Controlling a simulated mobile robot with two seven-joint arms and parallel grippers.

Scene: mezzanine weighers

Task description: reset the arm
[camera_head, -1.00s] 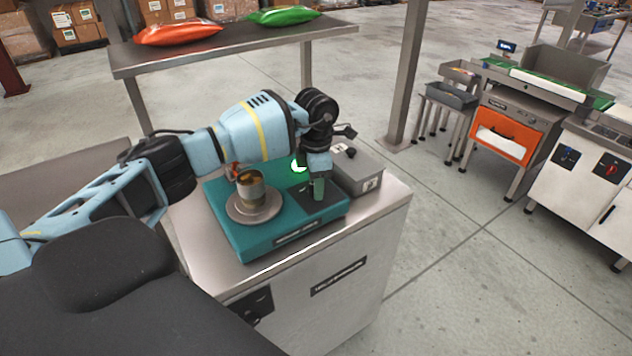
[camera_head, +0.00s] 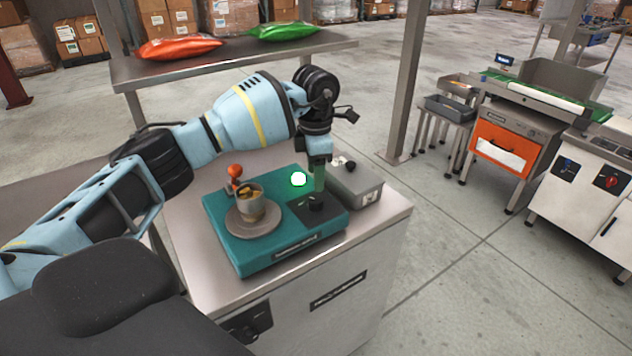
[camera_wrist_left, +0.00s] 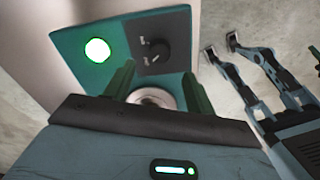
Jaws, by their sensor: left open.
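My left gripper (camera_head: 318,182) hangs pointing down over the right part of a teal device (camera_head: 262,258), above its black knob (camera_head: 315,202). In the left wrist view its two green fingers (camera_wrist_left: 158,88) stand wide apart with nothing between them. The knob (camera_wrist_left: 157,50) and a lit green-rimmed button (camera_wrist_left: 97,50) show beyond the fingers. A cup (camera_head: 251,208) with yellowish contents stands on the round plate (camera_head: 270,222) of the device.
The device sits on a metal-topped cabinet (camera_head: 205,284). A grey box (camera_head: 362,190) stands right behind the gripper. A shelf (camera_head: 225,62) with an orange bag (camera_head: 180,47) and a green bag (camera_head: 288,31) is at the back.

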